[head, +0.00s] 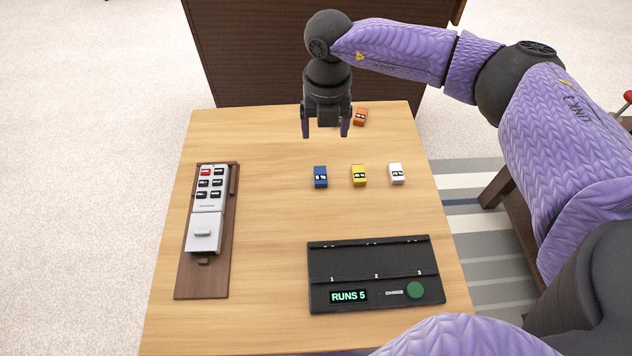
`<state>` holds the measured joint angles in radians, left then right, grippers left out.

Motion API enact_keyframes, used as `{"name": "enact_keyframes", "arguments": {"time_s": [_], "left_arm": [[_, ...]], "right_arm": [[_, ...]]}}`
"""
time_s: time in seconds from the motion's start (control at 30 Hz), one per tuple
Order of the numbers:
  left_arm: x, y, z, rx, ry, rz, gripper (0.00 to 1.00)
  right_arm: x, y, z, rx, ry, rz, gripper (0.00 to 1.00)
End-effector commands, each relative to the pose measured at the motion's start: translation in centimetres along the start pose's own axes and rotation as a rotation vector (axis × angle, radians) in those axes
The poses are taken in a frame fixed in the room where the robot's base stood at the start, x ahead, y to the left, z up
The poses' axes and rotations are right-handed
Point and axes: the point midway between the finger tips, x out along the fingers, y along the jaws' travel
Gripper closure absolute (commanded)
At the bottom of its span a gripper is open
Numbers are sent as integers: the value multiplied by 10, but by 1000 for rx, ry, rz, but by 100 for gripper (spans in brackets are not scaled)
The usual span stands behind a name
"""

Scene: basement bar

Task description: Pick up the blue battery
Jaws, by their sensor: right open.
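The blue battery (320,177) lies on the wooden table, leftmost in a row with a yellow battery (358,175) and a white battery (396,174). My right gripper (326,132) points down above the table, beyond the blue battery in the picture and apart from it. Its two fingers are spread with nothing between them. An orange battery (361,117) sits just right of the gripper, partly beside its finger. My left gripper does not show.
A black charger box (372,262) with a "RUNS 5" display and green button sits at the table's near side. A remote (206,207) lies on a dark wooden board (202,283) at left. The wooden table (265,215) is bare between them. A dark brown cabinet (255,60) stands behind.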

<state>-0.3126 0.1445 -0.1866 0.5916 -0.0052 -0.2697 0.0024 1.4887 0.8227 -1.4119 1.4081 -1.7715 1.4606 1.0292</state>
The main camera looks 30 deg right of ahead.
Motion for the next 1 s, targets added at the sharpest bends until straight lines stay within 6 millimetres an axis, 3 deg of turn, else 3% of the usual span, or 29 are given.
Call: {"name": "enact_keyframes", "arguments": {"time_s": [0.03,0.27,0.7,0.9,1.0], "left_arm": [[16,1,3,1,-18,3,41],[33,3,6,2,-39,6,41],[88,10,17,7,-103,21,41],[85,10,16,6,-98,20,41],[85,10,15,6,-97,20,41]], "right_arm": [[24,0,0,0,14,-7,20],[51,0,-1,0,22,-10,20],[133,5,-5,1,24,-12,20],[128,5,-5,1,17,-8,20],[127,5,-5,1,17,-8,39]]}}
